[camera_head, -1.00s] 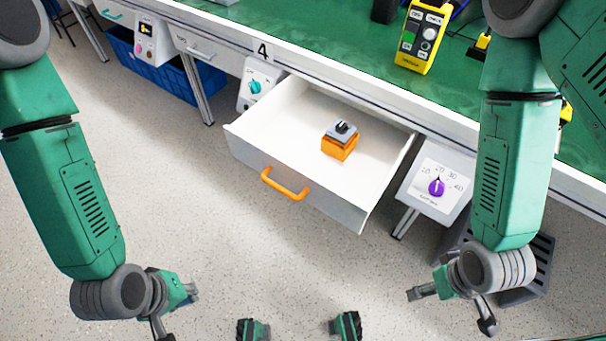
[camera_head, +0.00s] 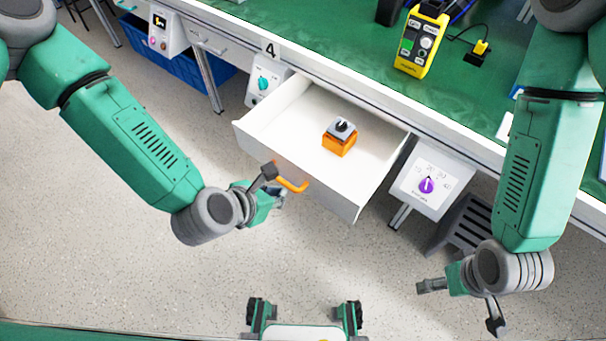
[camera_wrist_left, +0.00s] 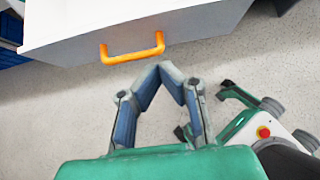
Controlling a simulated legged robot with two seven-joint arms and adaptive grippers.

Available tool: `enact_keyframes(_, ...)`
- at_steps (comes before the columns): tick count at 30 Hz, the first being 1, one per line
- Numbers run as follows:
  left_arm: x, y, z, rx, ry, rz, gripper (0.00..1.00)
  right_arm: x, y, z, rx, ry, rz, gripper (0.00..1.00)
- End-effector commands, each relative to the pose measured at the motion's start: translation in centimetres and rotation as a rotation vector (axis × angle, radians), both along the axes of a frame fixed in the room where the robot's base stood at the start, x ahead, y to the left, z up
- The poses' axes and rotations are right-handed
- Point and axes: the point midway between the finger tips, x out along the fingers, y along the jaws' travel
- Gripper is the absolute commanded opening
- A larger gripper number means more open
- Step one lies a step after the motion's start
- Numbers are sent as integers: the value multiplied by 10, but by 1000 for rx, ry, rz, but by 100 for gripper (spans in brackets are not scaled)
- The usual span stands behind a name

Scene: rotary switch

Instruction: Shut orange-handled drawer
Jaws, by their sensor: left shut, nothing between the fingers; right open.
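The white drawer (camera_head: 375,150) is pulled out from under the green-topped bench. Its orange handle (camera_head: 291,185) is on the front face, its left end hidden behind my left gripper in the head view. An orange block with a grey rotary switch on top (camera_head: 340,139) sits inside the drawer. My left gripper (camera_head: 276,186) is shut and empty in front of the drawer. In the left wrist view its fingertips (camera_wrist_left: 172,66) meet just below the orange handle (camera_wrist_left: 132,50), apparently apart from it. My right gripper (camera_head: 455,300) is open and empty, well right of the drawer.
A panel with a purple knob (camera_head: 426,185) stands right of the drawer, and one with a teal knob (camera_head: 263,85) left of it. A grey crate (camera_head: 468,226) is on the floor at right. A yellow device (camera_head: 421,45) stands on the bench. Floor before the drawer is clear.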

Motion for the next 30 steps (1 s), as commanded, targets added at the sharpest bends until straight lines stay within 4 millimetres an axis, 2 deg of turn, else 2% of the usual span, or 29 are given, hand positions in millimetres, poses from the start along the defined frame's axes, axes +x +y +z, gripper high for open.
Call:
enact_keyframes(1, 6, -5, -10, 2, -2, -3, 0, 0, 0, -2, 0, 0, 0, 78)
enact_keyframes(9, 39, -29, -50, 2, -2, -4, 0, 0, 0, -8, 0, 0, 0, 78)
enact_keyframes(12, 53, -40, -47, 1, -6, -6, 0, 0, 0, -7, 0, 0, 0, 78)
enact_keyframes(18, 67, -50, -47, 2, -2, -4, 0, 0, 0, -7, 0, 0, 0, 78)
enact_keyframes(30, 70, -52, -47, 2, 0, -3, 0, 0, 0, -7, 0, 0, 0, 78)
